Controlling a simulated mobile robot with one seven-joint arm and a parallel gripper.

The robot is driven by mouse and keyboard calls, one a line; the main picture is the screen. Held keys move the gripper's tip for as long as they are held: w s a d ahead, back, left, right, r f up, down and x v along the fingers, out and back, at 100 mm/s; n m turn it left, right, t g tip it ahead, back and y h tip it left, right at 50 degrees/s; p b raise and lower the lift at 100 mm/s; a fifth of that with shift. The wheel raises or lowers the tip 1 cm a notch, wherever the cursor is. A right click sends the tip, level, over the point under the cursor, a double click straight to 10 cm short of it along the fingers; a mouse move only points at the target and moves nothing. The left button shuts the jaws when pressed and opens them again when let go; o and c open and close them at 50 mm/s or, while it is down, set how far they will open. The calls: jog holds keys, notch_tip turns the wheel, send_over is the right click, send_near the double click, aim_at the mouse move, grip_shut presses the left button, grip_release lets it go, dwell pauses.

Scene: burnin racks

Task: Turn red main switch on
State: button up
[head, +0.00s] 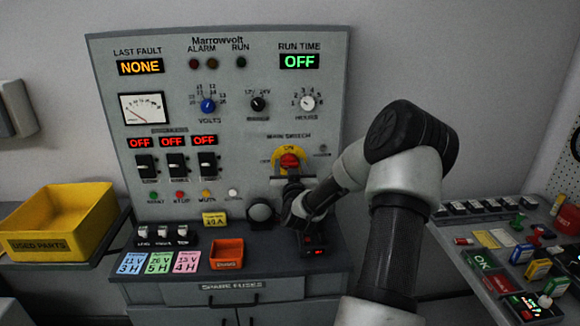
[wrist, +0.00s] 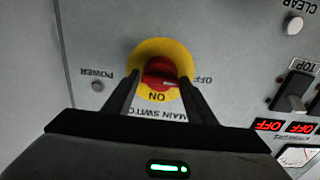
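The main switch is a red knob (head: 290,161) on a yellow round plate (head: 291,153), at the lower right of the grey panel. In the wrist view, seen upside down, the red knob (wrist: 160,73) has a pale mark on its right side, towards the OFF label; ON is at the plate's lower edge. My gripper (wrist: 161,79) is open, its dark fingers on either side of the knob over the yellow plate (wrist: 152,47). Some yellow shows between fingers and knob; I cannot tell whether either touches. The POWER lamp (wrist: 97,86) looks grey and unlit.
The panel (head: 120,75) shows RUN TIME OFF (head: 299,61), and three black breaker switches (head: 176,163) under red OFF displays. An orange tray (head: 227,254) and coloured cards stand on the ledge below. A yellow bin (head: 62,222) is at left; a side table with small parts is at right.

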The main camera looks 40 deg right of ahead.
jog(key=c, duration=0.6)
jog(key=shift+c, duration=0.2)
jog(key=shift+f+m+b, duration=0.1)
jog(key=shift+m+b, duration=0.2)
jog(key=shift+b, duration=0.35)
jog(key=m+b, duration=0.2)
jog(key=b, duration=0.1)
jog(key=shift+f, duration=0.1)
jog(key=m+b, duration=0.4)
jog(key=shift+s+d, duration=0.1)
jog(key=m+b, duration=0.4)
jog(key=m, duration=0.1)
jog(key=shift+d+m, duration=0.1)
jog(key=shift+m, duration=0.3)
jog(key=m+b, duration=0.3)
jog(key=m, duration=0.2)
jog(key=shift+m, duration=0.3)
jog(key=shift+b, duration=0.3)
jog(key=o, duration=0.9)
